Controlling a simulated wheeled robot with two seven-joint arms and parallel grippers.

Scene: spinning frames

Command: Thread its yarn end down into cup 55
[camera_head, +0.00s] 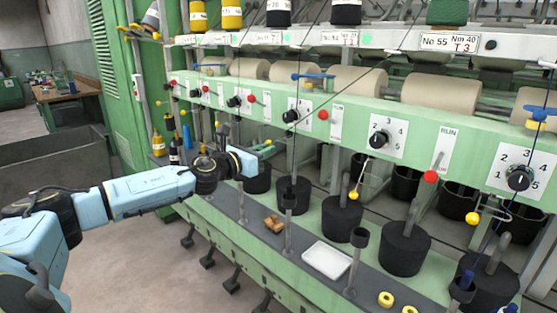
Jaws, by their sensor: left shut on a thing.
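My left gripper (264,150) reaches in from the left, in front of the green machine rail and above the row of black cups. It is shut on what seems to be the yarn end, too thin to make out clearly. A label plate reading No 55 (450,43) is at the upper right, below a green yarn cone (447,12). Black cups (405,250) stand in a row along the machine base; I see no number on them, so I cannot tell which is cup 55. My right gripper is out of view.
A green rail with dials (388,137) and red knobs (430,177) runs above the cups. Wire guides with yellow balls (354,195) stick out. A white tray (327,260), a wooden piece (273,224) and yellow rings (386,299) lie on the front ledge. Thin posts stand there.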

